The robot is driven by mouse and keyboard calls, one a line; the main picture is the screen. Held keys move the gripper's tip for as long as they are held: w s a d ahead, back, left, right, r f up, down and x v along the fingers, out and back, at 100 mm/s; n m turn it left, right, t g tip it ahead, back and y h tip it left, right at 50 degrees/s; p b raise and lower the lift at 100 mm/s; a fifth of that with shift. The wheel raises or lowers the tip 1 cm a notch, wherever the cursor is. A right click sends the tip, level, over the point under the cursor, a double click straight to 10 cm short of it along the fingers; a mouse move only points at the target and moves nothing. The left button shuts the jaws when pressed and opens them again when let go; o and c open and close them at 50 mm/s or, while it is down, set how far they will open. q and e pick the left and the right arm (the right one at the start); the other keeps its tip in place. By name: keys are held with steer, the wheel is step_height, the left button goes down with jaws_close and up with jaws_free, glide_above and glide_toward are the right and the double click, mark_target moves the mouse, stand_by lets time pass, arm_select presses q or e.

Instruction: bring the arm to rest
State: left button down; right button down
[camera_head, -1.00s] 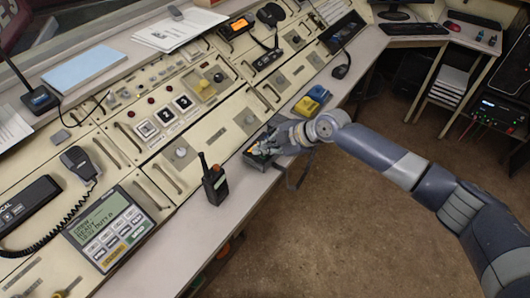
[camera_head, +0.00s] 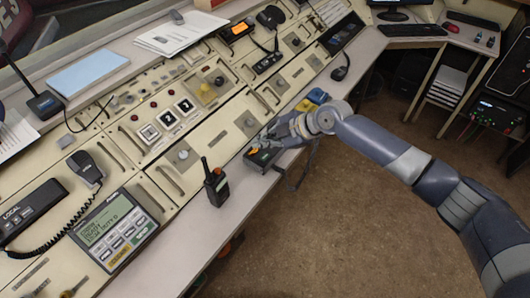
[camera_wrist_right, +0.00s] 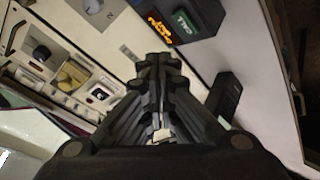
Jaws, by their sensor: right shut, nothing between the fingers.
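My right gripper (camera_head: 264,141) is above the front ledge of the console, over a small dark box with a strap (camera_head: 264,157). In the right wrist view the fingers of the gripper (camera_wrist_right: 160,62) are together with nothing between them. My right arm reaches in from the right side of the head view. The dark box, with lit orange and green labels (camera_wrist_right: 172,24), lies beyond the fingertips in the wrist view. I cannot see whether the gripper touches it in the head view. My left gripper is not in view.
A handheld radio (camera_head: 215,184) stands on the ledge left of the gripper. Yellow and blue blocks (camera_head: 311,100) sit behind it. A display keypad unit (camera_head: 113,228) and a corded microphone (camera_head: 84,167) are at the left. The floor (camera_head: 340,220) in front is open.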

step_height(320, 180, up, 2)
steer(key=shift+r+p, duration=0.1)
steer(key=shift+p, duration=0.4)
